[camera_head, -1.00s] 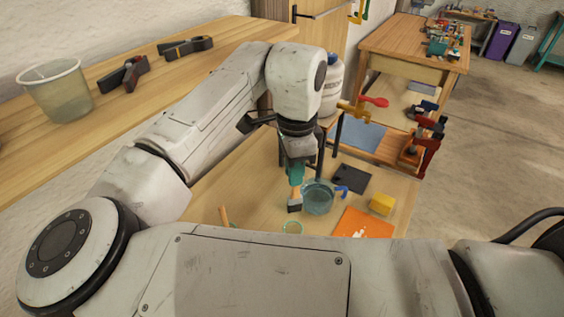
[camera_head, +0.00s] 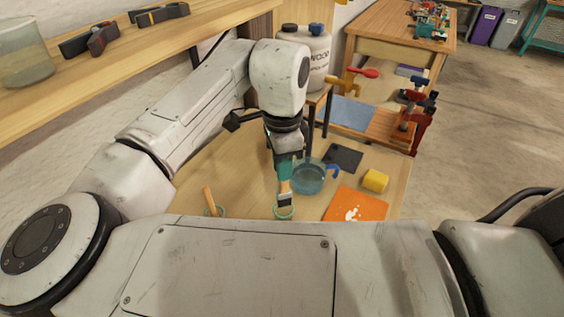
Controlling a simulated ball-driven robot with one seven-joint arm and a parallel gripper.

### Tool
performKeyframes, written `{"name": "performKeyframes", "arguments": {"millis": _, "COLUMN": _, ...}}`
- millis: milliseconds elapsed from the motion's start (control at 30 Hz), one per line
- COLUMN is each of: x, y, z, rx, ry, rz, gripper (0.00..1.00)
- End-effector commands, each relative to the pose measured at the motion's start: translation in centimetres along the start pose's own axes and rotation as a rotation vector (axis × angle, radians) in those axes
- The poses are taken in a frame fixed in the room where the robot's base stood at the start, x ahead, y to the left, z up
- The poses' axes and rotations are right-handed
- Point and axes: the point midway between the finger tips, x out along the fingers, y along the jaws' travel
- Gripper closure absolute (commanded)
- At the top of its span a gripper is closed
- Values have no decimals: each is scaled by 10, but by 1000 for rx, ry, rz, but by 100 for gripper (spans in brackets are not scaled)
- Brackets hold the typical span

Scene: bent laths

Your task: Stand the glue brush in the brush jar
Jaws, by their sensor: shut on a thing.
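My gripper (camera_head: 287,166) is shut on the glue brush (camera_head: 284,187), which hangs nearly upright with its dark lower end down. The brush shows an orange-tan part below the teal area at the jaws. A small jar with a green rim (camera_head: 284,213), which looks like the brush jar, stands just below the brush in the picture. The brush's lower end overlaps the far part of the rim; I cannot tell whether it is inside or still above. My own body hides the lower part of the jar.
An orange sheet (camera_head: 357,205), a yellow block (camera_head: 375,181) and a dark pad (camera_head: 343,158) lie further right. A wooden handle (camera_head: 209,198) rises by another green rim at left.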

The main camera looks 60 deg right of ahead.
Motion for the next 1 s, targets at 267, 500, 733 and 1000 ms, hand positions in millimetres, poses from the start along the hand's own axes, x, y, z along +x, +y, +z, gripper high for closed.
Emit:
{"name": "performKeyframes", "arguments": {"millis": 267, "x": 23, "y": 0, "z": 0, "rx": 0, "ry": 0, "rz": 1, "gripper": 100}}
{"name": "performKeyframes", "arguments": {"millis": 500, "x": 40, "y": 0, "z": 0, "rx": 0, "ry": 0, "rz": 2, "gripper": 100}}
{"name": "performKeyframes", "arguments": {"millis": 733, "x": 53, "y": 0, "z": 0, "rx": -1, "ry": 0, "rz": 1, "gripper": 100}}
{"name": "performKeyframes", "arguments": {"millis": 1000, "x": 55, "y": 0, "z": 0, "rx": -1, "ry": -1, "rz": 1, "gripper": 100}}
